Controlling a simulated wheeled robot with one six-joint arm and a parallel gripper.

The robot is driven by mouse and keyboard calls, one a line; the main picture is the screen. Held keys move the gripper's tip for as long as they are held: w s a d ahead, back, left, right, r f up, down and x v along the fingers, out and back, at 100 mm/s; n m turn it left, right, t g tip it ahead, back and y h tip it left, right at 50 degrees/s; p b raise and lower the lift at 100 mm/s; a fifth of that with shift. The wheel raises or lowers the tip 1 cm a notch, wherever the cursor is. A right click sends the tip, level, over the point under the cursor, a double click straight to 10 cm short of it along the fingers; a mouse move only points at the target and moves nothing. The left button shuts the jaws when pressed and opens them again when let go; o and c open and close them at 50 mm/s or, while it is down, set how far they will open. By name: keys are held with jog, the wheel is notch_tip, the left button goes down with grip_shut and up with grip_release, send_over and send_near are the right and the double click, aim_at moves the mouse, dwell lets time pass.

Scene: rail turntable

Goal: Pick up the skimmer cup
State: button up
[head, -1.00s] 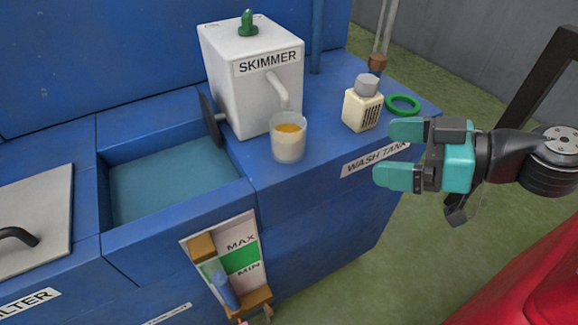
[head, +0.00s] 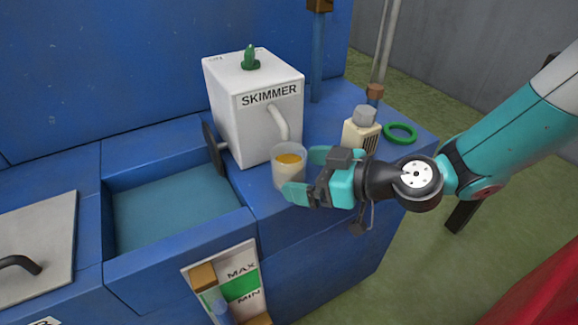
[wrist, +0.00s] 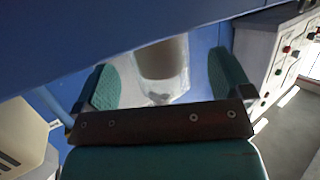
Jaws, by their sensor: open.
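The skimmer cup (head: 287,172) is a clear cup with pale liquid and an orange top layer. It stands upright on the blue ledge in front of the white skimmer box (head: 258,112), below its spout. My gripper (head: 307,174) is open at the cup's right side, its teal fingertips reaching the cup. In the wrist view the cup (wrist: 162,62) shows between the two spread fingers, centred, with a gap on either side. Its far part is cut off by the dark blue edge in that view. Whether a finger touches it I cannot tell.
A cream bottle with a grey cap (head: 360,132) stands just behind my gripper, with a green ring (head: 400,133) to its right. An open water basin (head: 170,208) lies left of the cup. A MAX/MIN gauge (head: 232,280) is on the front face.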

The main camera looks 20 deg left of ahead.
aim_at(305, 167)
jog(key=shift+x, duration=1.6)
jog(key=shift+r, duration=0.1)
jog(key=c, duration=1)
jog(key=shift+r+p, duration=0.4)
jog(key=shift+r, duration=0.15)
jog(key=shift+s+d+r, duration=0.1)
jog(key=shift+d+r, duration=0.05)
jog(key=shift+r, duration=0.05)
jog(key=s+d+b, duration=1.1)
jog(key=d+b, duration=0.2)
jog(key=b, duration=0.7)
jog(key=shift+s+d+b, duration=0.2)
jog(key=shift+s+b, duration=0.05)
jog(key=shift+b, duration=0.1)
